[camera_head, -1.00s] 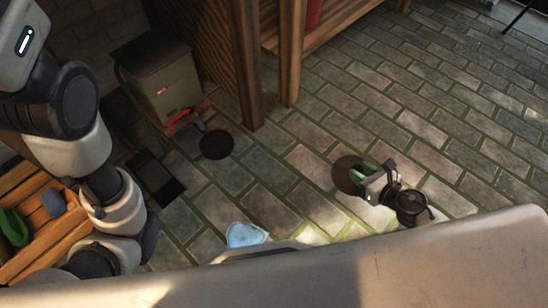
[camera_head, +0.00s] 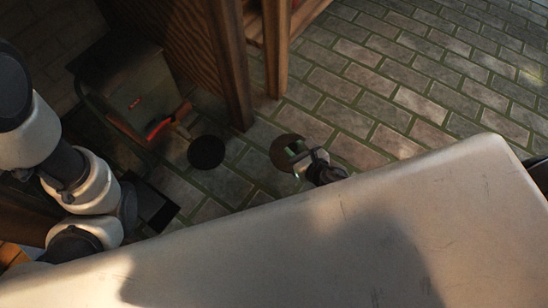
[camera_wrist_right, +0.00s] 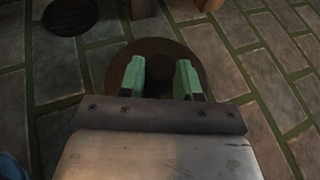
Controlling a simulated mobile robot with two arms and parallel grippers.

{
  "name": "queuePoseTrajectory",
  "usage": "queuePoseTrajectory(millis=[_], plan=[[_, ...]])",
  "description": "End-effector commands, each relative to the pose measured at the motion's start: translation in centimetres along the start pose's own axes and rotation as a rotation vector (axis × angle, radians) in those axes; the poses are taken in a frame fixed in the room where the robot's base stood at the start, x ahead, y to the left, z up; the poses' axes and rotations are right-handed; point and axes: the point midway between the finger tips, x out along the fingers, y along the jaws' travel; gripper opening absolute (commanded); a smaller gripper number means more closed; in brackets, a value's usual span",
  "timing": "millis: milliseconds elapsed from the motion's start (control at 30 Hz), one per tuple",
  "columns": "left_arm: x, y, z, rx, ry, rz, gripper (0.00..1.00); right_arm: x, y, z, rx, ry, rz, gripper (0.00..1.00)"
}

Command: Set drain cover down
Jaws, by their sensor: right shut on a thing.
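The drain cover, a round brown disc (camera_head: 281,152), is at my right gripper (camera_head: 297,151), to the right of the dark round patch (camera_head: 206,152) on the brick floor. In the right wrist view the disc (camera_wrist_right: 155,48) lies behind and between the green fingers of the right gripper (camera_wrist_right: 160,78). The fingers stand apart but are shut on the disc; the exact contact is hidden. I cannot tell how high the disc is above the floor. The dark patch (camera_wrist_right: 70,16) also shows at the top left there. My left arm enters from the left, its gripper out of sight.
A box-like unit (camera_head: 125,85) with a red-handled tool (camera_head: 160,128) stands left of the dark patch. Wooden posts (camera_head: 277,50) rise behind. A dark square (camera_head: 148,202) lies on the floor at left. Brick floor (camera_head: 420,100) is open at right.

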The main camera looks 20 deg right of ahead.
Motion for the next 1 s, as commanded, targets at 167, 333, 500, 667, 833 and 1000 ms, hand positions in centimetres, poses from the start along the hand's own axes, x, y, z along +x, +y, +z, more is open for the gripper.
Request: queuePoseTrajectory(millis=[167,333,500,667,833,1000], plan=[[-2.7,0.5,-0.7,-0.001,-0.008,0.000,0.43,3.8,2.6,-1.4,0.002,-0.004,0.001,0.00],[-3.4,0.7,-0.9,-0.001,-0.009,0.000,0.43,5.3,3.7,-1.6,0.001,-0.003,0.000,0.00],[-4.2,0.9,-1.2,-0.001,-0.009,0.000,0.43,5.7,3.9,-2.4,0.000,-0.001,0.000,0.00],[-6.2,1.3,-2.0,-0.001,-0.008,0.001,0.43,6.5,3.9,-4.4,0.001,-0.001,0.000,0.00],[-7.4,1.5,-2.3,-0.002,-0.010,0.000,0.43,7.0,3.9,-5.5,0.001,-0.001,0.000,0.00],[-7.2,1.5,-2.2,-0.002,-0.011,0.000,0.43,6.8,3.9,-5.2,0.000,-0.001,0.000,0.00]])
